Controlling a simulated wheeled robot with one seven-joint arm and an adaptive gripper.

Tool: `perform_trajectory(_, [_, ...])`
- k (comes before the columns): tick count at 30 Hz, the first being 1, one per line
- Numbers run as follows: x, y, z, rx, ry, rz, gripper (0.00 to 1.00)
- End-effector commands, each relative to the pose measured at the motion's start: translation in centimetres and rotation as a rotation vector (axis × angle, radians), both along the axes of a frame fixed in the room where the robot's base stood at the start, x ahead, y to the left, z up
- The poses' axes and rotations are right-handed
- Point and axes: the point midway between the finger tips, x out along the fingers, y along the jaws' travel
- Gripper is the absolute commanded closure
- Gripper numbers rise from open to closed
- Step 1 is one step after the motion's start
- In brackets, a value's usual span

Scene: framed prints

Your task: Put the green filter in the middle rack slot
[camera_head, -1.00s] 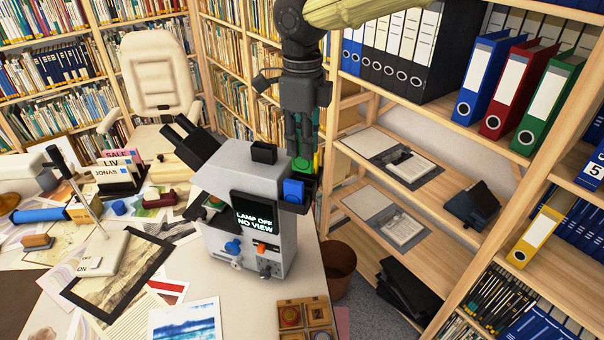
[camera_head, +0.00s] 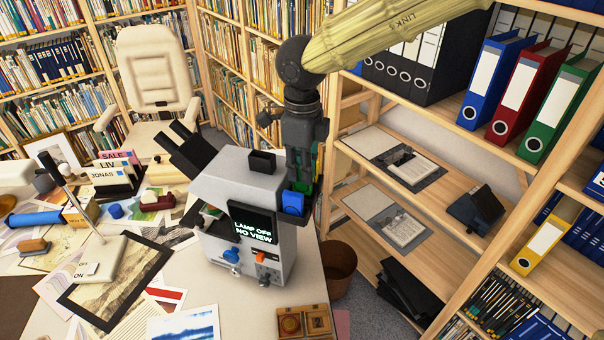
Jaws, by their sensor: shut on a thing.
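My gripper (camera_head: 303,172) points straight down at the right side of the grey microscope-like device (camera_head: 240,190). It is shut on the green filter (camera_head: 299,186), of which only small green parts show between and below the dark fingers. A blue filter (camera_head: 293,203) sits in the dark rack on the device's right side, just in front of and below the fingertips. The green filter is low at the rack, behind the blue one. The rack's middle slot is hidden by the fingers and the blue filter, so I cannot tell how deep the green filter sits.
The device's screen (camera_head: 253,222) reads "LAMP OFF NO VIEW". A wooden box (camera_head: 304,322) with round pieces stands at the desk's front edge. Wooden shelves with binders (camera_head: 490,80) rise close on the right. A brown bin (camera_head: 337,265) stands on the floor beside the desk.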

Motion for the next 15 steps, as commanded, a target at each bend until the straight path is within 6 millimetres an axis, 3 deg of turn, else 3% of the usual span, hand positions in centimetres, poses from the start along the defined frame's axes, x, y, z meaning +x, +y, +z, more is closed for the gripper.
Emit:
perform_trajectory(6, [0.0, 0.0, -2.2, 0.000, 0.002, 0.000, 1.00])
perform_trajectory(15, [0.0, 0.0, -2.4, 0.000, 0.001, 0.000, 1.00])
